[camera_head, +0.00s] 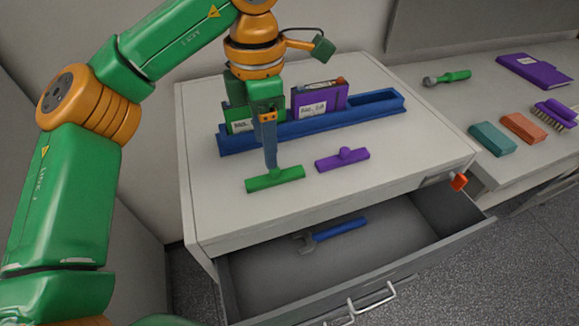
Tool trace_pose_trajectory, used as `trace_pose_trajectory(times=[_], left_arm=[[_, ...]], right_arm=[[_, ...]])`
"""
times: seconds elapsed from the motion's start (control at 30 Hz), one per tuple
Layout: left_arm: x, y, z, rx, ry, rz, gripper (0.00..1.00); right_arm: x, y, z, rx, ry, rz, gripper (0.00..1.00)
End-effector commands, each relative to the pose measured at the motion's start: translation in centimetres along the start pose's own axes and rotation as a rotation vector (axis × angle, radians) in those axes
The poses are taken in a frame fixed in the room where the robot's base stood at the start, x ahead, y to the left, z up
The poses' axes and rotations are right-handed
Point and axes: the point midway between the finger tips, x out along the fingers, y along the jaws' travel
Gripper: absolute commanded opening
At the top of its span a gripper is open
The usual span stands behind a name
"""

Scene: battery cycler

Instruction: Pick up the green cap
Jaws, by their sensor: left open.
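The green cap (276,180) is a flat green bar with a small raised knob, lying on the white cabinet top in front of the blue rack. My left gripper (271,160) points down directly over it, with its fingertips at the knob. The fingers overlap in this view, so the gap between them and any contact with the knob are hard to see. The cap appears to rest on the surface. My right gripper is not in view.
A purple cap (342,159) lies just right of the green one. Behind, the blue rack (375,112) holds a green and a purple battery module (321,99). Below, an open drawer (270,275) contains a blue-handled wrench (335,231). Tools and blocks lie on the right-hand counter.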

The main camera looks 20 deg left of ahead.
Motion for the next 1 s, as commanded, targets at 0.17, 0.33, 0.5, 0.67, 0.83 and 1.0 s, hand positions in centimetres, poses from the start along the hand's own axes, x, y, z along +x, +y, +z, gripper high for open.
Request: trace_pose_trajectory(times=[0.17,0.33,0.5,0.67,0.83,1.0], left_arm=[[2.3,-0.1,0.1,0.002,0.003,-0.003,0.64],[5.1,-0.3,0.8,0.002,0.004,-0.004,0.64],[7.2,-0.2,0.9,0.000,0.001,-0.001,0.64],[7.2,-0.2,0.9,0.000,-0.001,0.000,0.64],[7.2,-0.2,0.9,0.000,-0.001,0.000,0.21],[7.2,-0.2,0.9,0.000,0.000,0.000,0.00]], right_arm=[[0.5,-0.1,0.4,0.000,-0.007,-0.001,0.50],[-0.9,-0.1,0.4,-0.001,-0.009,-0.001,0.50],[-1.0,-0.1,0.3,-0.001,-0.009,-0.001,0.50],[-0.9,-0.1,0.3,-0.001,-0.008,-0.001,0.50],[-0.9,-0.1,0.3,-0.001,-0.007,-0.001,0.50],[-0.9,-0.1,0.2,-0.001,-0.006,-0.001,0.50]])
